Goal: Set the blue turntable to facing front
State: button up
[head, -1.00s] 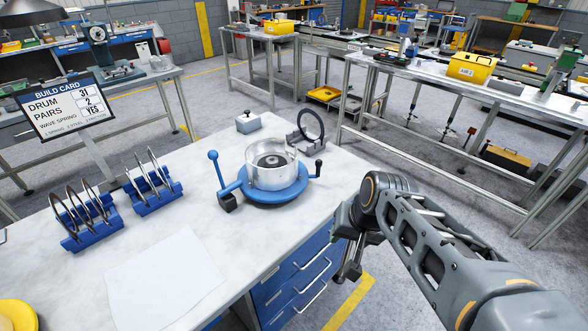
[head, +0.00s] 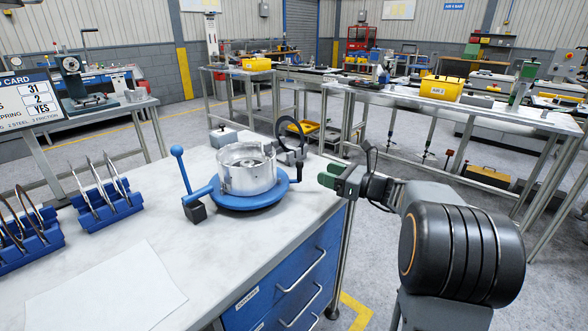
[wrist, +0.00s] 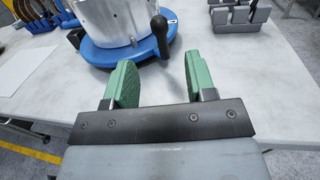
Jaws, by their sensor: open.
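The blue turntable (head: 227,203) sits on the white bench top (head: 120,235) and carries a silver drum (head: 246,173). A lever with a blue ball knob (head: 177,151) stands at its left. A dark-knobbed handle sticks up at its right side, and in the wrist view this black handle (wrist: 161,36) stands in front of the drum. My gripper (head: 338,178) is open and empty, right of the turntable and apart from it. In the wrist view its green fingers (wrist: 158,82) point toward the turntable (wrist: 120,52), with the handle ahead between them.
Blue racks (head: 107,200) holding plates stand on the left of the bench. A white sheet (head: 105,290) lies in front. A dark ring on a stand (head: 290,135) and a grey block (head: 223,138) are behind the turntable. The build card (head: 30,98) is at left.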

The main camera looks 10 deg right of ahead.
jog(key=x, duration=1.1)
jog(key=shift+a+b, duration=0.1)
jog(key=shift+b, duration=0.2)
